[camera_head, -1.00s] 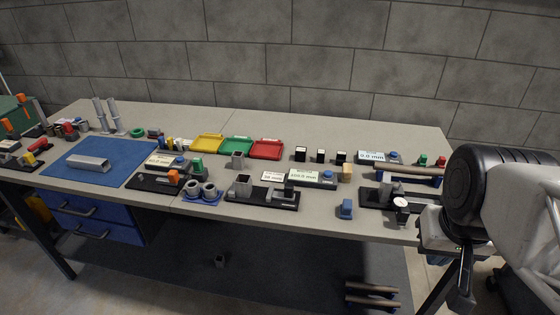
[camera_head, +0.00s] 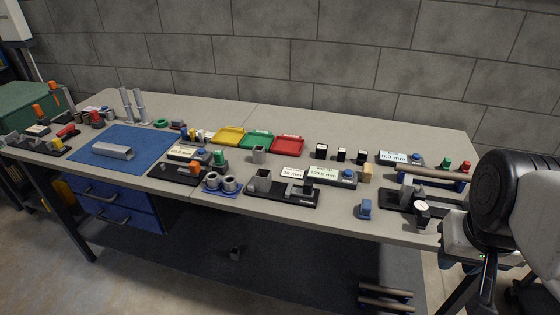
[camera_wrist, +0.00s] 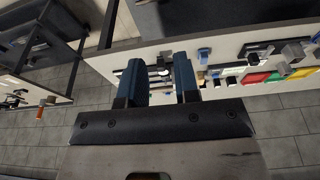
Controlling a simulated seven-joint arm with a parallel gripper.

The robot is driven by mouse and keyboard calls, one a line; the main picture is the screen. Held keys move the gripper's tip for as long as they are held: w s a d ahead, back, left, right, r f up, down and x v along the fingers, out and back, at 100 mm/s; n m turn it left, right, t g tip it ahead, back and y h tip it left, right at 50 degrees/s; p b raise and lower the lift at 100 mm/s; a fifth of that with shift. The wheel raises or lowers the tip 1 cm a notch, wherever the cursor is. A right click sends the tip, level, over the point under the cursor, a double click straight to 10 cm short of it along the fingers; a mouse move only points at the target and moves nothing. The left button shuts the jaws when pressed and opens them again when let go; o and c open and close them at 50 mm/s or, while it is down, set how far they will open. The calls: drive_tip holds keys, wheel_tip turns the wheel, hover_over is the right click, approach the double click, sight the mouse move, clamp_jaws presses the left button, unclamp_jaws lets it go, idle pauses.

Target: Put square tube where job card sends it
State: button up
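Yellow (camera_head: 228,136), green (camera_head: 257,140) and red (camera_head: 287,145) trays stand along the back of the bench. Bare bench top shows behind the trays. Drawers (camera_head: 112,205) sit below the left side.

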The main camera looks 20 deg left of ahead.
drive_tip(key=o, duration=0.8)
drive_tip(key=shift+o, duration=0.2)
drive_tip(key=shift+w, duration=0.1)
drive_tip(key=w+a+r+n, duration=0.2)
drive_tip(key=w+a+n, duration=0.4)
drive_tip(key=w, duration=0.5)
drive_tip(key=n+g, duration=0.3)
drive_tip(key=n, duration=0.9)
hover_over(263, 180)
drive_tip(key=w, duration=0.2)
wheel_tip(263, 180, down, 15)
drive_tip(key=shift+a+r, duration=0.15)
drive_tip(key=shift+a, duration=0.25)
